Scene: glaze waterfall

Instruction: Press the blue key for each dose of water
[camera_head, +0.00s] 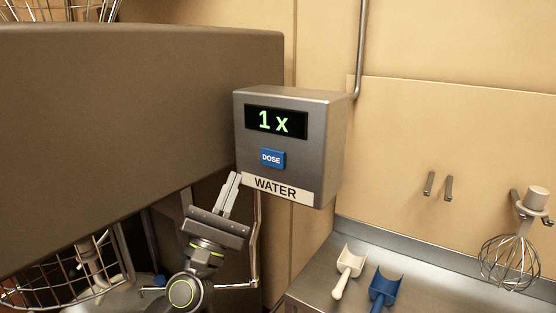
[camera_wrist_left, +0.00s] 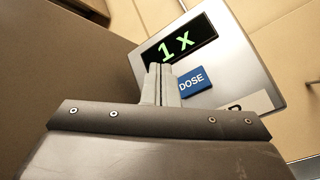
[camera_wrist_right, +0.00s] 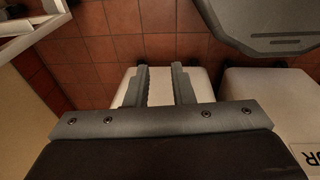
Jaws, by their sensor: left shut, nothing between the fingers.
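The grey water dispenser box (camera_head: 319,140) hangs on the wall in the middle of the head view. Its dark display (camera_head: 276,122) reads "1 x" in green. The blue key (camera_head: 271,159), marked DOSE, sits below the display, above a WATER label (camera_head: 276,188). My left gripper (camera_head: 236,178) is shut and empty, just left of and below the key, its fingers pointing up. In the left wrist view the key (camera_wrist_left: 194,82) shows right beside the fingertips (camera_wrist_left: 160,70); I cannot tell whether they touch the box. My right gripper (camera_wrist_right: 160,72) is open and empty, away from the dispenser.
A large brown machine body (camera_head: 130,130) fills the left, with a wire guard (camera_head: 75,275) under it. A thin metal pipe (camera_head: 256,235) runs below the dispenser. A white scoop (camera_head: 348,265), a blue scoop (camera_head: 385,287) and a whisk (camera_head: 512,255) are at the right counter. White bins (camera_wrist_right: 265,95) stand on red tiles.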

